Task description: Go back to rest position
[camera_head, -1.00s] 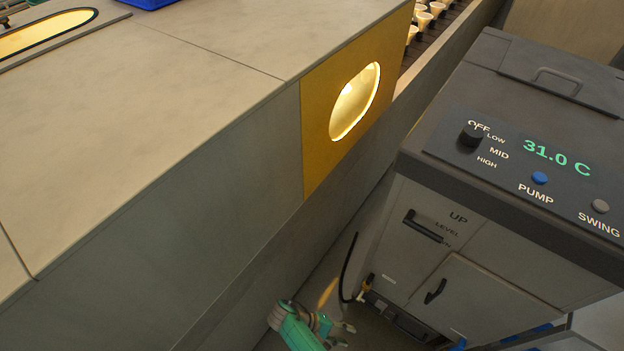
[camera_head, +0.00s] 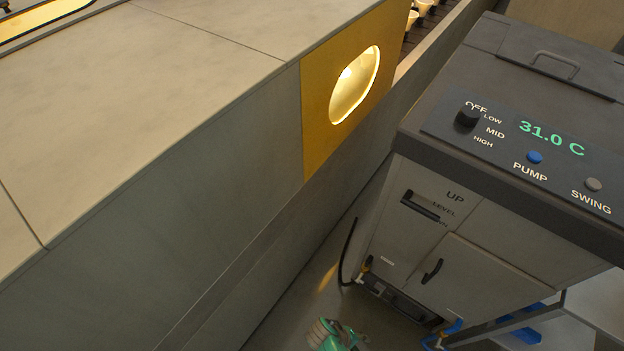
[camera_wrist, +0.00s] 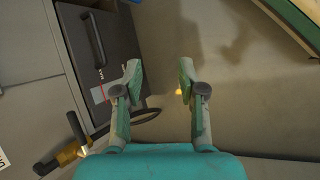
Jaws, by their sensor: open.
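My gripper (camera_wrist: 158,82) is open and empty in the wrist view, its two teal-and-grey fingers apart over the floor. In the head view only a small part of my gripper (camera_head: 338,337) shows at the bottom edge, low between the long counter and the grey cooler unit. The fingertips are cut off or too small there to make out. In the wrist view the side of the cooler unit, with a dark panel (camera_wrist: 102,60), lies just left of the fingers. I cannot tell the exact gap to it.
The cooler unit (camera_head: 480,190) reads 31.0 C and has a knob, pump and swing buttons. A black hose (camera_head: 348,255) hangs at its lower left. The long counter (camera_head: 150,200) with a yellow panel (camera_head: 318,120) and round lit opening stands left. Floor (camera_head: 300,290) between them is narrow.

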